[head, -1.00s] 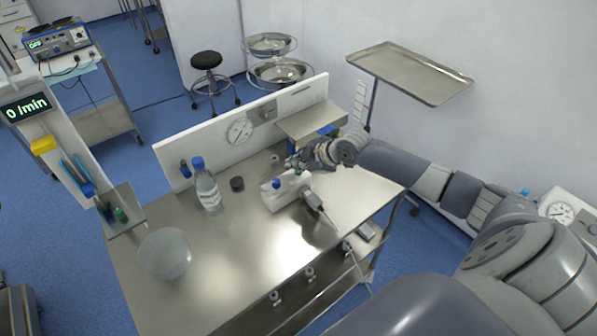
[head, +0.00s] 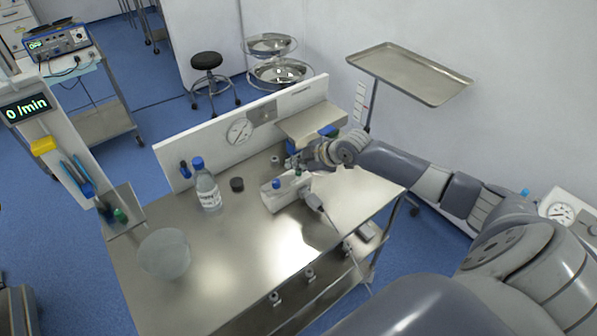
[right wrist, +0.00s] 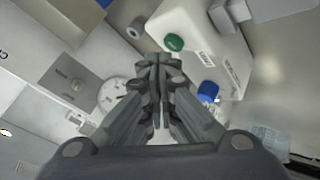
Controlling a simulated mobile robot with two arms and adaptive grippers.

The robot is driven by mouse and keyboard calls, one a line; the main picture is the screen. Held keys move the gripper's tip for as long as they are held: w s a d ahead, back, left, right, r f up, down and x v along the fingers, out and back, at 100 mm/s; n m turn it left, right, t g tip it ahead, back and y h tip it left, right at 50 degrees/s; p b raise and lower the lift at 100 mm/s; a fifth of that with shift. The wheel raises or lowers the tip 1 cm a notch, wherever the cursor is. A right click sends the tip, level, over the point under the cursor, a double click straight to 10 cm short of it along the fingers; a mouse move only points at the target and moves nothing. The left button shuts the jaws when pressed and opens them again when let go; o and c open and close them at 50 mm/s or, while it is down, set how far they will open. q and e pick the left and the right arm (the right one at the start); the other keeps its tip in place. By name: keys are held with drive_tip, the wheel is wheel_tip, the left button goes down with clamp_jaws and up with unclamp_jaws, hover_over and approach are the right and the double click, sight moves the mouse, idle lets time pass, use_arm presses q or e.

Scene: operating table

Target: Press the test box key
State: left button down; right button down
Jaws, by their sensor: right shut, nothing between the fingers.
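The test box (head: 285,196) is a small white box on the steel table. It has a blue key (head: 276,184) at its left end and a green key (head: 298,172) at its right end. The green key (right wrist: 174,42) and a blue cap, apparently the blue key (right wrist: 208,90), also show in the right wrist view. My right gripper (head: 292,161) is shut and empty, just behind the box's right end. In the right wrist view its fingertips (right wrist: 158,62) appear beside the green key, with no clear contact. My left gripper is out of view.
A clear bottle with a blue cap (head: 208,190), a small dark cap (head: 237,184) and a translucent bowl (head: 164,254) stand left of the box. A white panel with a gauge (head: 239,131) and a raised shelf (head: 312,122) lie behind. A grey plug (head: 314,202) sits at the box's front right.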

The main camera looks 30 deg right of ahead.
sight(297, 174)
drive_tip(key=shift+f, duration=0.15)
drive_tip(key=shift+f, duration=0.45)
idle(0.4)
drive_tip(key=shift+r+p, duration=0.3)
drive_tip(key=shift+r, duration=0.3)
wheel_tip(297, 174, up, 6)
drive_tip(key=p, duration=0.5)
idle(0.4)
